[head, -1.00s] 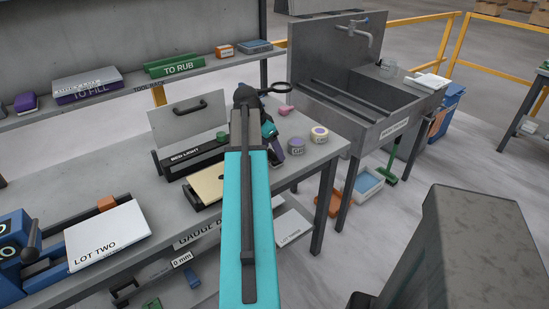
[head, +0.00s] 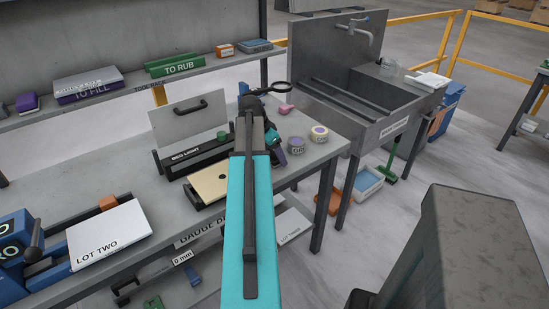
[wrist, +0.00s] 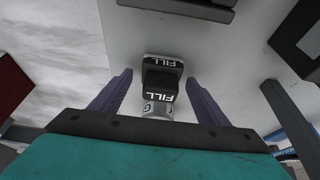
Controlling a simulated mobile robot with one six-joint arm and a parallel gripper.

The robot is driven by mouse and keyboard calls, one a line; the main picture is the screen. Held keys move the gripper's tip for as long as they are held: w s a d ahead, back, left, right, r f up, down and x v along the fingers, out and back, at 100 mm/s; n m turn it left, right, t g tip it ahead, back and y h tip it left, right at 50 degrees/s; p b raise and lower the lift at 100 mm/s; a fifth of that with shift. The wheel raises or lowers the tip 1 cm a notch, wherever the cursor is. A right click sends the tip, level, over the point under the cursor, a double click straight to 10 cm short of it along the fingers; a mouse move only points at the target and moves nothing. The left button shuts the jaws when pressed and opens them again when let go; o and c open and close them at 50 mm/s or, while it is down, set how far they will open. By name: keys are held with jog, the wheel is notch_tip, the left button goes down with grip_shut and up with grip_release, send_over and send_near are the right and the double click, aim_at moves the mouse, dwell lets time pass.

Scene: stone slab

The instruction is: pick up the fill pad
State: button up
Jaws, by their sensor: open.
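The fill pad (wrist: 162,72) is a small dark block with white bands marked FILL. In the wrist view it stands on the pale grey bench top, between the two purple fingers of my gripper (wrist: 158,77). The fingers are apart, one on each side of it, with a gap showing on both sides. In the head view my gripper (head: 279,150) is low over the right end of the bench, partly hidden by my arm. I cannot make out the fill pad in the head view.
A grey tin (head: 296,146) and a pale tin (head: 319,134) stand just right of my gripper. A pink piece (head: 286,109) and a magnifier (head: 275,88) are behind it. The bed light box (head: 195,157) stands to the left. A sink (head: 365,110) adjoins the bench at right.

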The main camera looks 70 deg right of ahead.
jog(key=c, duration=1.2)
jog(key=shift+r, duration=0.2)
jog(key=shift+r+b, duration=0.45)
jog(key=shift+r, duration=1.15)
jog(key=s+a+b, duration=0.3)
jog(key=a, duration=0.4)
jog(key=s+a+r+b, duration=0.1)
jog(key=s+a+b, duration=0.3)
jog(key=a, duration=0.3)
jog(key=shift+s+r, duration=0.15)
jog(key=shift+s, duration=0.1)
jog(key=shift+r, duration=0.1)
